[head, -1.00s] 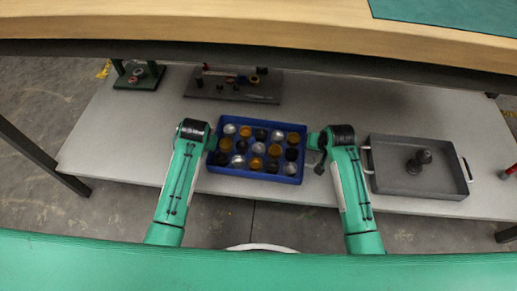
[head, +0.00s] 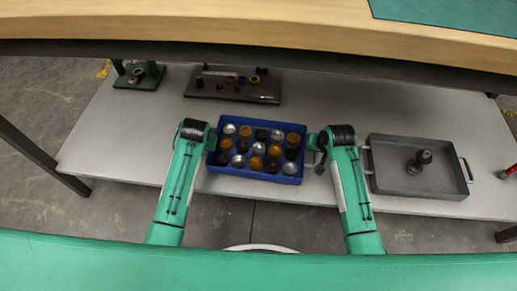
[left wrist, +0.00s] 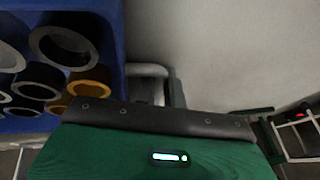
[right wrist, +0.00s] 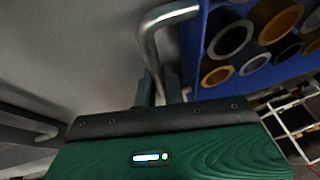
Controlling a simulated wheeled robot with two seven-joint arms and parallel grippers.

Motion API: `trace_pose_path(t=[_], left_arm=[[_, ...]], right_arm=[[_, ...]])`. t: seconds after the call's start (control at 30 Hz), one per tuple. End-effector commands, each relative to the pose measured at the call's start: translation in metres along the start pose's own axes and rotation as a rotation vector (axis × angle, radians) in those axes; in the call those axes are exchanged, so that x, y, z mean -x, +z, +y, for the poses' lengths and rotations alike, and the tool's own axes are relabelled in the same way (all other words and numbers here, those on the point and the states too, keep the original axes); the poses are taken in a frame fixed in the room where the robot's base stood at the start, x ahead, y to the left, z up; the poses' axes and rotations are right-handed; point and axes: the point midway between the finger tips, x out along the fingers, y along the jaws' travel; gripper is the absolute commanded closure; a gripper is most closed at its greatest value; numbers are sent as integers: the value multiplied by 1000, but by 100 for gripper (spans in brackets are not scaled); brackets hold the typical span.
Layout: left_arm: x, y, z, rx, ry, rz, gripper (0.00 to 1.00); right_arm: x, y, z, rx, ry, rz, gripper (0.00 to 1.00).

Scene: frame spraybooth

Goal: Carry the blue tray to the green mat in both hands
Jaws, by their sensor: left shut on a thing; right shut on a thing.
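The blue tray (head: 255,176) is on or just above the grey lower shelf in the head view, full of rows of silver, orange and black ring-like parts. My left gripper (head: 211,143) is at its left end and shut on a metal handle (left wrist: 148,71). My right gripper (head: 315,141) is at its right end and shut on the other handle (right wrist: 163,20). The tray looks level. I cannot tell whether its underside touches the shelf. The green mat (head: 450,13) lies on the wooden bench top at the upper right, partly out of view.
A grey tray (head: 418,192) with a dark part in it stands right of my right gripper. A dark board (head: 235,95) with small parts and a green stand (head: 138,76) are behind. The wooden bench edge (head: 250,38) overhangs the shelf (head: 120,140).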

Motion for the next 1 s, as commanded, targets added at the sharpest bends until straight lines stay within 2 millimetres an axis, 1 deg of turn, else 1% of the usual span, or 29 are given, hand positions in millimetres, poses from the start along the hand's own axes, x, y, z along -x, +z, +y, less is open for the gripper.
trace_pose_path(t=[0.27,0.8,1.0], left_arm=[[7,-4,-2,0,0,3,100],[40,-18,-9,0,-1,5,100],[46,-21,-10,0,-1,4,100]], right_arm=[[8,-4,-2,0,-2,4,100],[40,-18,-9,0,-2,5,100],[46,-21,-11,0,-2,5,100]])
